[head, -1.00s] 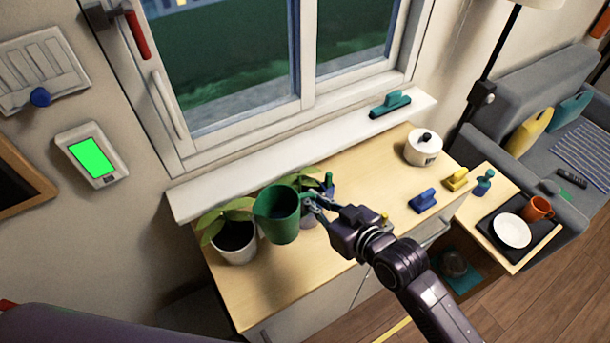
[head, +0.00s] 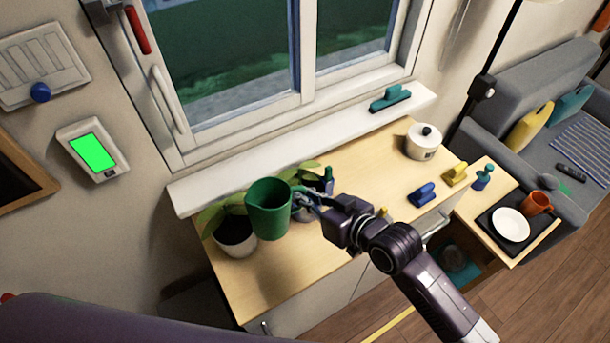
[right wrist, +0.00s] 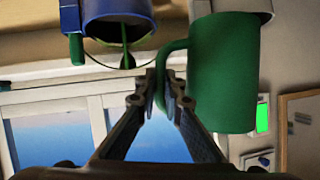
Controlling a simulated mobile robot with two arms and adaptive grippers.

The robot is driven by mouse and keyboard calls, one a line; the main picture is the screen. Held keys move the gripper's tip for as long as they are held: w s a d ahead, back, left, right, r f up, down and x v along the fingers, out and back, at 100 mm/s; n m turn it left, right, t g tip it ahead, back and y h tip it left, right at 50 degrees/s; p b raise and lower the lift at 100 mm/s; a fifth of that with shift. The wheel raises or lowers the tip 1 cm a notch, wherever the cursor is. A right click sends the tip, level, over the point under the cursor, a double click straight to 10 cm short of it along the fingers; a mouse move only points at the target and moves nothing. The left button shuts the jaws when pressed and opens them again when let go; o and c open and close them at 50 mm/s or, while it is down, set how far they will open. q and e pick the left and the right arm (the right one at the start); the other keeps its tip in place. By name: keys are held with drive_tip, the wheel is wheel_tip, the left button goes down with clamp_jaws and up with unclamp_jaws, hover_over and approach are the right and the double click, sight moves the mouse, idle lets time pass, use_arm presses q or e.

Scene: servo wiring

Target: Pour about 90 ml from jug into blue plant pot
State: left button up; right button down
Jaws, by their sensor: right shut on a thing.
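The green jug (head: 268,212) is held by its handle in my right gripper (head: 305,198), raised above the wooden cabinet top. It looks about upright; I cannot make out liquid in it. In the right wrist view the jug (right wrist: 222,75) is beside my fingers (right wrist: 160,90), which are closed at the handle. A blue plant pot (right wrist: 112,12) is at the upper left there, apart from the jug. In the head view the jug and gripper mostly hide that plant; its leaves (head: 300,173) show behind them. My left gripper is not in view.
A white plant pot (head: 236,244) stands left of the jug, partly covered by it. A small dark blue thing (head: 327,180) stands behind my gripper. A white lidded pot (head: 423,143), a blue piece (head: 422,194) and a yellow piece (head: 455,174) are at the right.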

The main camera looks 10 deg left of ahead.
drive_tip(key=shift+w+d+f+m+g+y+b, duration=0.1)
drive_tip(key=shift+w+f+m+g+y+b, duration=0.25)
drive_tip(key=shift+f+m+g+b, duration=0.65)
drive_tip(key=shift+w+d+f+m+g+y+b, duration=0.2)
drive_tip(key=shift+f+m+g+y+b, duration=0.35)
drive_tip(key=shift+b, duration=0.75)
drive_tip(key=shift+w+d+f+m+g+y+b, duration=0.1)
drive_tip(key=shift+w+f+m+g+y+b, duration=0.2)
drive_tip(key=shift+f+m+g+b, duration=0.55)
drive_tip(key=shift+s+a+r+m+b, duration=0.1)
drive_tip(key=shift+s+r+m+b, duration=0.1)
drive_tip(key=shift+r+m+b, duration=0.15)
drive_tip(key=shift+s+a+f+m+g+y+b, duration=0.15)
drive_tip(key=shift+s+f+m+g+y+b, duration=0.1)
drive_tip(key=shift+f+m+g+y+b, duration=0.25)
drive_tip(key=shift+s+a+r, duration=0.1)
drive_tip(key=shift+s+r, duration=0.05)
drive_tip(key=shift+s, duration=0.05)
